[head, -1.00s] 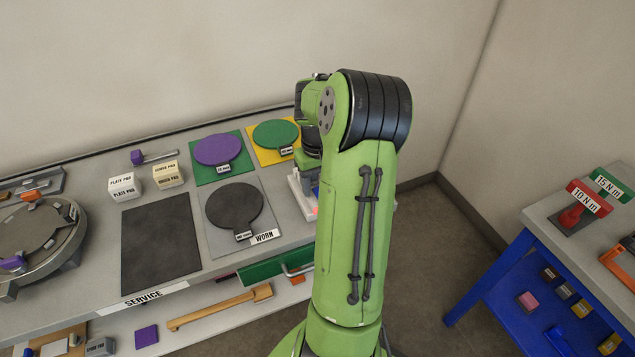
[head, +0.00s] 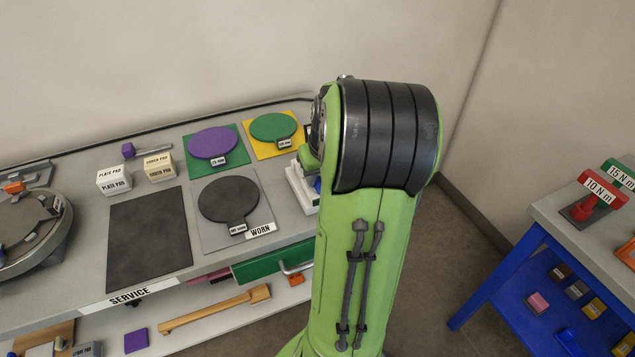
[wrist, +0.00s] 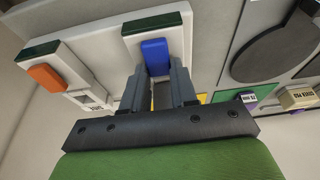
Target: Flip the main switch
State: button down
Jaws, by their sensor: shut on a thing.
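A white switch housing (wrist: 112,48) fills the upper left of the wrist view. It carries a blue switch lever (wrist: 155,57) and, to its left, an orange one (wrist: 46,77). My gripper (wrist: 158,84) is shut on the blue lever, with one finger at each side of it. A small label by the orange lever is too small to read, so I cannot tell which lever is the main switch. In the head view a white housing (head: 300,188) shows partly behind my arm, with a bit of blue at its edge. My gripper is hidden there.
The service bench holds a black pad (head: 148,235), a purple disc (head: 213,143), a green disc (head: 273,128) and a worn dark plate (head: 228,200). A green drawer (head: 262,263) is below. A blue-framed table (head: 515,270) stands right, with floor between.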

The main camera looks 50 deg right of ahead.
dwell(0.3)
jog(key=c, duration=0.9)
grip_release()
jog(key=p+v, duration=0.5)
jog(key=v, duration=1.1)
jog(key=shift+s+f, duration=0.15)
jog(key=shift+s, duration=0.05)
jog(key=shift+w+a, duration=0.1)
jog(key=shift+a, duration=0.05)
